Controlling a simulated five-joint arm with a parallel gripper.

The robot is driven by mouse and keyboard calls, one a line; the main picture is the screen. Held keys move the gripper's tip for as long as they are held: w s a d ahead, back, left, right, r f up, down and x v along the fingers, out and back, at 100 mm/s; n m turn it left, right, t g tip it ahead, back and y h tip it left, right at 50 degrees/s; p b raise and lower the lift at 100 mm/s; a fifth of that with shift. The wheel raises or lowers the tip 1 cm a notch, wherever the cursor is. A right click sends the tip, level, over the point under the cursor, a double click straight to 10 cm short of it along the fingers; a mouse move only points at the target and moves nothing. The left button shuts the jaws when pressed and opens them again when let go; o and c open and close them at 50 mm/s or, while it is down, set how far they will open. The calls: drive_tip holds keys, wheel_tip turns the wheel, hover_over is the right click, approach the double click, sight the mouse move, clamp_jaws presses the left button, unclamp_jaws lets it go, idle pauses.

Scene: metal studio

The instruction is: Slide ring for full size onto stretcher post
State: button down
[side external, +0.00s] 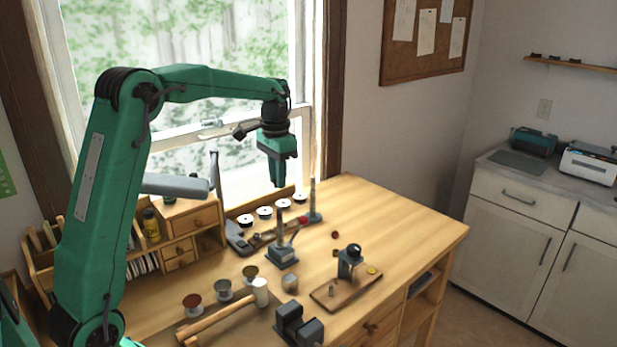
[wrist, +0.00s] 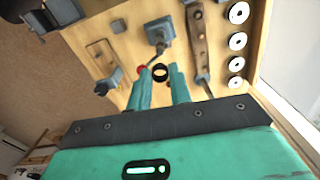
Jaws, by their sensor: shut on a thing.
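My gripper (side external: 277,183) points down over the bench, its fingers close together. In the wrist view, its teal fingertips (wrist: 159,78) are shut on a small dark ring (wrist: 160,73). The ring is too small to make out in the side view. A stretcher post (side external: 281,231) stands upright on a grey base with a side lever. In the side view, my fingertips appear just above its top, with a small gap; the distance in depth is unclear. The stretcher's grey base (wrist: 160,31) shows beyond the ring in the wrist view.
A second upright post (side external: 313,196) stands behind, to the right. White round discs (side external: 264,212) line the window side. A black-knobbed device (side external: 350,258) on a wooden board, a grey cube (side external: 290,283) and a mallet (side external: 225,318) are nearer. The bench's right part is clear.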

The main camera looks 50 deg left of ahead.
drive_tip(key=shift+f, duration=0.15)
drive_tip(key=shift+f, duration=2.25)
drive_tip(key=shift+f, duration=1.65)
drive_tip(key=c, duration=1.2)
unclamp_jaws()
drive_tip(key=shift+r, duration=0.1)
drive_tip(key=shift+r, duration=3.85)
